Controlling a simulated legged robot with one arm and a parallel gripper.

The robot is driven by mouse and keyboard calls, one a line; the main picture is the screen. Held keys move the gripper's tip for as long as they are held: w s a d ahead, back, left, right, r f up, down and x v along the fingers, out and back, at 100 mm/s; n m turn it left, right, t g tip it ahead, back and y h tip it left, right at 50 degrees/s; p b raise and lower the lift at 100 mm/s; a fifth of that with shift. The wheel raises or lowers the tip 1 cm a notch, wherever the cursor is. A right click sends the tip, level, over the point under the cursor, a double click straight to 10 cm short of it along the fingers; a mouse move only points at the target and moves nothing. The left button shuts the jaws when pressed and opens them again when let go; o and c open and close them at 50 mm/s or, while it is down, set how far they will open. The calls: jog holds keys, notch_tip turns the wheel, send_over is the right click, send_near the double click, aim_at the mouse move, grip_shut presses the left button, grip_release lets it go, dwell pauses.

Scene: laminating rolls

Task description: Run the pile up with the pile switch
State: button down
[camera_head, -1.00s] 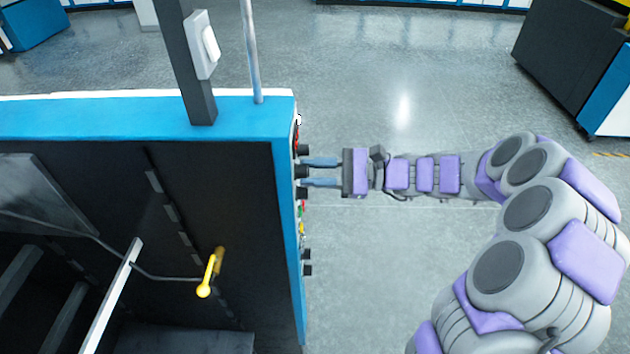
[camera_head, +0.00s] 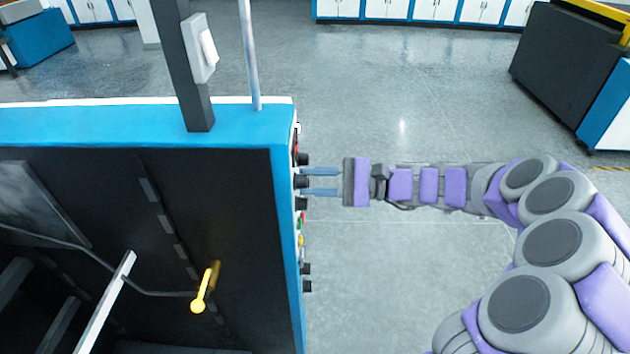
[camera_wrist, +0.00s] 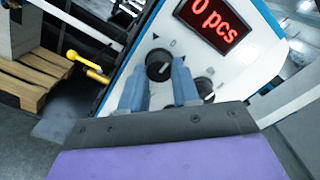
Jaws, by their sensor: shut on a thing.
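The machine's control panel (camera_wrist: 215,65) is white and carries several black knobs and a red display (camera_wrist: 213,22) reading "0 pcs". My gripper (camera_head: 302,181) reaches the panel's edge from the right, its two blue fingers on either side of a black rotary switch (camera_head: 301,182). In the wrist view, my gripper (camera_wrist: 160,78) is shut on this switch (camera_wrist: 158,64), with a small arrow and a 0 printed beside it. No name for the switch is readable. A second knob (camera_wrist: 205,88) sits close to the right finger. The pile itself cannot be made out.
A yellow handle (camera_head: 205,288) sticks out at the machine's dark front; a wooden pallet (camera_wrist: 28,85) shows at left in the wrist view. A dark post (camera_head: 178,70) with a white box rises from the blue machine top (camera_head: 100,125).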

jog(key=c, duration=0.8)
grip_release()
jog(key=d, duration=1.7)
jog(key=shift+s+d+f, duration=0.1)
jog(key=shift+s+d, duration=0.15)
jog(key=shift+d, duration=0.05)
jog(key=s+a+f+n+g+h+b, duration=0.2)
jog(key=s+a+f+n+g+h, duration=0.15)
jog(key=s+a, duration=0.45)
jog(key=s+a+f+n+g+h+b, duration=0.25)
jog(key=s+a+h, duration=0.3)
jog(key=s, duration=0.45)
jog(key=s+d+f+n+t+h+b, duration=0.1)
jog(key=s+d+f+h, duration=0.2)
jog(key=s+f, duration=0.1)
jog(key=s+d+f+n+t+h+b, duration=0.1)
jog(key=s+d+f+h+b, duration=0.1)
jog(key=s, duration=0.3)
jog(key=s+d+f+n+t+h+b, duration=0.1)
jog(key=s+d+f+h, duration=0.3)
jog(key=s+f, duration=0.1)
jog(key=shift+d+f+t, duration=0.3)
jog(key=shift+d, duration=0.05)
